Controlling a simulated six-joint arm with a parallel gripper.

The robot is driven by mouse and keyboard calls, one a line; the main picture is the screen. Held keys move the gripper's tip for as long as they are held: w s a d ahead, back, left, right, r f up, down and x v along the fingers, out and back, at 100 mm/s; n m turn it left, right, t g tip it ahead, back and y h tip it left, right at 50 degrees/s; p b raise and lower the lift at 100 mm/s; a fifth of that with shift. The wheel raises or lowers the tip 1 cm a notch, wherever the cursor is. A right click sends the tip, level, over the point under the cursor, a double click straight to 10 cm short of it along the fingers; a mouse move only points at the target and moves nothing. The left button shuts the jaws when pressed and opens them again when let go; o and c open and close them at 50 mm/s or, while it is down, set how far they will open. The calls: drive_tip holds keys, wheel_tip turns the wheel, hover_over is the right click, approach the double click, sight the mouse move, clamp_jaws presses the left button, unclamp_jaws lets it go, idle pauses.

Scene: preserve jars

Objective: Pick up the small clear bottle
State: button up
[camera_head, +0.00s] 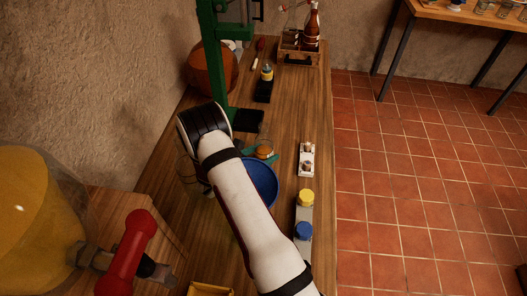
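My white arm reaches up from the bottom edge over the wooden bench, and its dark wrist joint bends down near the green stand. My gripper (203,186) is mostly hidden behind the arm. Only dark parts of it show left of the forearm, beside a clear glass outline (184,168) that is hard to make out. I cannot see its fingertips or whether it holds anything. A small clear vessel with amber at its base (265,146) stands just right of the wrist, behind the blue bowl. I cannot tell for sure which vessel is the small clear bottle.
The blue bowl (262,182) is partly covered by my arm. Yellow-lidded (305,198) and blue-lidded (303,231) jars stand at right, below a white rack (306,163). The green stand (214,62) rises behind the wrist. A bottle crate (298,58) is at the far end.

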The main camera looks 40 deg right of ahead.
sight(260, 133)
drive_tip(key=c, duration=1)
drive_tip(key=shift+r, duration=0.15)
wheel_tip(260, 133, up, 10)
drive_tip(key=shift+f, duration=0.1)
drive_tip(key=o, duration=1)
drive_tip(key=c, duration=1)
